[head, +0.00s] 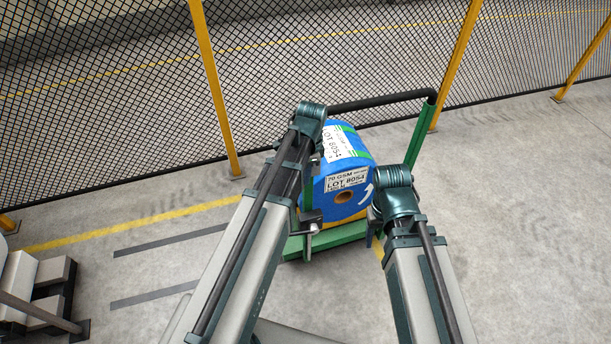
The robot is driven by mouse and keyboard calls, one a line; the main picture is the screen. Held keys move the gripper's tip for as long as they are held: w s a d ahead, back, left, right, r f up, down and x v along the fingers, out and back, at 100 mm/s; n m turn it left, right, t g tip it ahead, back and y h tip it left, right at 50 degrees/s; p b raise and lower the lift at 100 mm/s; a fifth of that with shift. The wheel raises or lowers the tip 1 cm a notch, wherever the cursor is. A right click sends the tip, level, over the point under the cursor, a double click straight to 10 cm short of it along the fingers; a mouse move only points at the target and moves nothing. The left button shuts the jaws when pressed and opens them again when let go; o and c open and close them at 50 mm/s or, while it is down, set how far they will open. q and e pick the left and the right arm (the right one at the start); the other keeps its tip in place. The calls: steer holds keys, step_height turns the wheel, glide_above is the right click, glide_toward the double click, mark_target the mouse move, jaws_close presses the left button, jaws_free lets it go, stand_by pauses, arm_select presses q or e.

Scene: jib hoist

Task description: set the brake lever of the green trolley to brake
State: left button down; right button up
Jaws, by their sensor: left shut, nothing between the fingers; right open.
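The green trolley (350,233) stands on the floor in the middle of the head view, with a green post and a black handle bar at its back. A blue roll labelled LOT 8054 (345,187) rests on it. My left gripper (313,224) is shut and empty, pointing down at the left front of the trolley deck. My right gripper (373,238) is open, low at the right front of the roll and largely hidden by its own arm. I cannot make out the brake lever; my arms cover parts of the trolley front.
A black mesh fence (110,85) with yellow posts runs behind the trolley. Pale boxes on a dark frame (42,290) stand at the lower left. The floor (510,210) to the right is clear. A yellow line and dark stripes mark the floor at left.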

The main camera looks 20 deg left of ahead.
arm_select(q)
steer(key=w+d+r+p, duration=0.3)
steer(key=d+r+p, duration=0.2)
steer(key=r+p, duration=0.65)
steer(key=s+a+t+h, duration=0.2)
steer(key=s+a+h, duration=0.1)
steer(key=a, duration=0.2)
steer(key=shift+a+r, duration=0.15)
steer(key=shift+r, duration=0.2)
arm_select(e)
step_height(320, 180, up, 11)
steer(key=shift+a+r, duration=0.2)
steer(key=shift+a, duration=0.15)
arm_select(q)
steer(key=shift+f, duration=0.1)
arm_select(e)
steer(key=shift+f, duration=0.1)
arm_select(q)
steer(key=f+b, duration=0.3)
steer(key=b, duration=0.1)
steer(key=f+b, duration=0.7)
steer(key=f, duration=0.1)
steer(key=shift+s+a+f+b, duration=0.15)
steer(key=shift+s+b, duration=0.1)
steer(key=shift+b, duration=0.15)
steer(key=shift+s+a, duration=0.1)
steer(key=shift+a, duration=0.1)
arm_select(e)
step_height(320, 180, down, 11)
steer(key=shift+f, duration=0.15)
